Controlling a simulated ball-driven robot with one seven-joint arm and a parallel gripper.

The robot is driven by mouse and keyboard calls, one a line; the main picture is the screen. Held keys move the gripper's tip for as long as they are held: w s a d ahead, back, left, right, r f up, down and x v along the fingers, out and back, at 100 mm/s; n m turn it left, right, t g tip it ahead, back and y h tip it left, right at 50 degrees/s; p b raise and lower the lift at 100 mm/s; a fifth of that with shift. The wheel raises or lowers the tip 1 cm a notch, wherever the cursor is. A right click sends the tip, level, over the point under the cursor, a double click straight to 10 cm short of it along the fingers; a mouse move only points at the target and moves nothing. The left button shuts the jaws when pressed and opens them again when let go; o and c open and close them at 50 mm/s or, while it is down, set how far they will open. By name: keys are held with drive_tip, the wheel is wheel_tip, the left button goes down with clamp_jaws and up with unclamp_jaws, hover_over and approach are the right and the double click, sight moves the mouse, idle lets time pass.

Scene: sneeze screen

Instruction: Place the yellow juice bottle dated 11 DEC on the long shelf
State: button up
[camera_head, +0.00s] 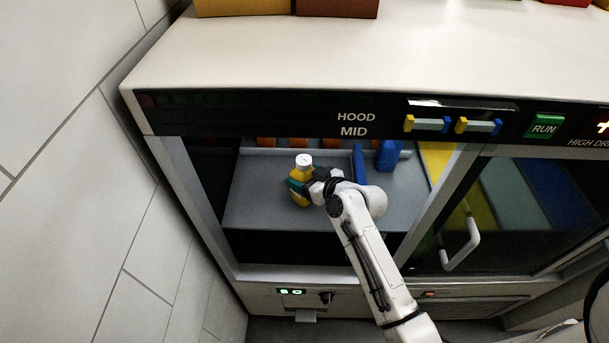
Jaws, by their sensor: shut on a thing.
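A yellow bottle with a white cap (303,161) is upright inside the open-fronted cabinet, over the grey shelf (262,205). My gripper (302,186) is shut on the yellow bottle, reaching it from the right. The date on the bottle cannot be read here. Whether the bottle's base touches the shelf or hangs just above it, I cannot tell. My gripper and wrist hide part of the bottle's right side.
A blue bottle (388,155) stands at the shelf's back right, beside a blue divider (359,163). Orange items (266,142) line the back. A dark hood panel (330,123) overhangs the opening. A door with a white handle (462,243) is at right. The shelf's left part is bare.

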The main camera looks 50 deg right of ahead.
drive_tip(key=shift+f, duration=0.1)
drive_tip(key=o, duration=1.4)
drive_tip(key=shift+c, duration=0.2)
drive_tip(key=b+v, duration=0.2)
drive_tip(key=v, duration=1)
drive_tip(key=s+a+f+n+g+y, duration=0.1)
drive_tip(key=s+a+f+g, duration=0.25)
drive_tip(key=a, duration=0.25)
drive_tip(key=s+a+f+g+y, duration=0.2)
drive_tip(key=a+f+g, duration=0.1)
drive_tip(key=a+f, duration=0.15)
drive_tip(key=s+a+f+g+h, duration=0.1)
drive_tip(key=s+a+g, duration=0.2)
drive_tip(key=s+g, duration=0.3)
drive_tip(key=s, duration=0.4)
drive_tip(key=shift+f+h, duration=0.25)
drive_tip(key=shift+h, duration=0.05)
